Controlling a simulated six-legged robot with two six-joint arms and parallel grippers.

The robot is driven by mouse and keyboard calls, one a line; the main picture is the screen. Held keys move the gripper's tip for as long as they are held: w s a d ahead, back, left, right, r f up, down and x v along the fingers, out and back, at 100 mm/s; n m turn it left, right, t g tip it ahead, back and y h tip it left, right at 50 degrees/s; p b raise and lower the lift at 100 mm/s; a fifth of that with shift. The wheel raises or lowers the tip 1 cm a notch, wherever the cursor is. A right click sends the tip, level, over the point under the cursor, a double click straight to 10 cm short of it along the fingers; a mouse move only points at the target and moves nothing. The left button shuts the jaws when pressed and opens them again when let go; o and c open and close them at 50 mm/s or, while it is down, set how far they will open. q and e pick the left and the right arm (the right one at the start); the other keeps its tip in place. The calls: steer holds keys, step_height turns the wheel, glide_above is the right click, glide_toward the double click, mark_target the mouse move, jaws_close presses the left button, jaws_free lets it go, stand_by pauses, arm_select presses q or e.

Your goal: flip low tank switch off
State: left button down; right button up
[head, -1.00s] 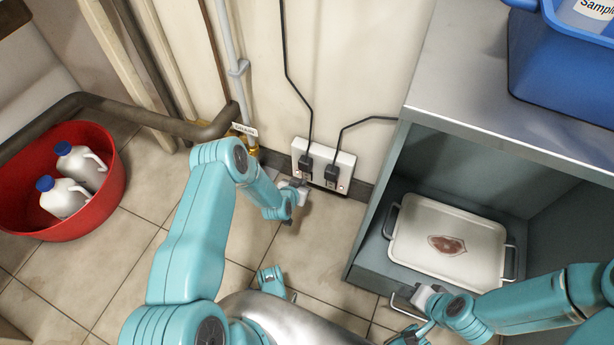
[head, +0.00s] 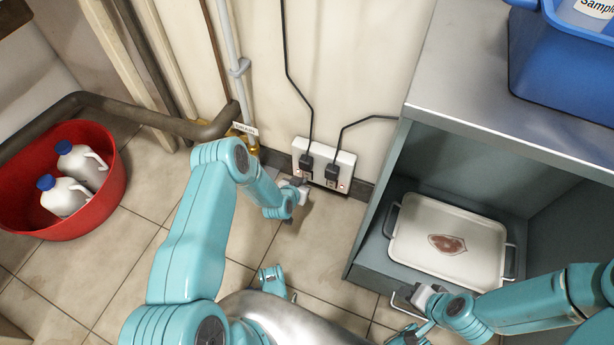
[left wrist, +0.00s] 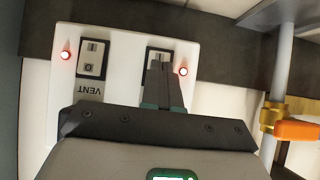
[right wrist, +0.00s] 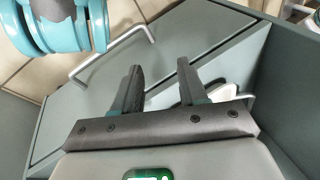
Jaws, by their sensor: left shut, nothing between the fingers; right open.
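A white double switch plate (head: 324,166) sits low on the wall, with two black plugs and cords. In the left wrist view the plate (left wrist: 120,42) appears upside down, with two lit red lamps. One rocker (left wrist: 93,58) is marked VENT. The other rocker (left wrist: 154,54) is partly hidden behind my fingers, and its label cannot be seen. My left gripper (left wrist: 160,64) is shut and empty, its tips over that second rocker. I cannot tell whether they touch it. In the head view my left gripper (head: 299,184) is at the plate's lower left. My right gripper (right wrist: 160,64) is open and empty.
A grey cabinet (head: 372,235) stands right of the plate, with a white tray (head: 410,240) inside and a blue bin (head: 560,75) on top. A metal handle (right wrist: 112,52) is near my right gripper. A pipe with an orange-handled valve (left wrist: 296,130) is beside the plate. A red tub (head: 75,222) stands left.

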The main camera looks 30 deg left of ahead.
stand_by(0.5)
arm_select(q)
steer(key=shift+w, duration=0.45)
steer(key=shift+w, duration=0.3)
stand_by(0.4)
steer(key=s+p, duration=0.3)
steer(key=s, duration=0.4)
steer(key=shift+d+p, duration=0.15)
steer(key=shift+p, duration=0.15)
steer(key=shift+s, duration=0.15)
stand_by(0.5)
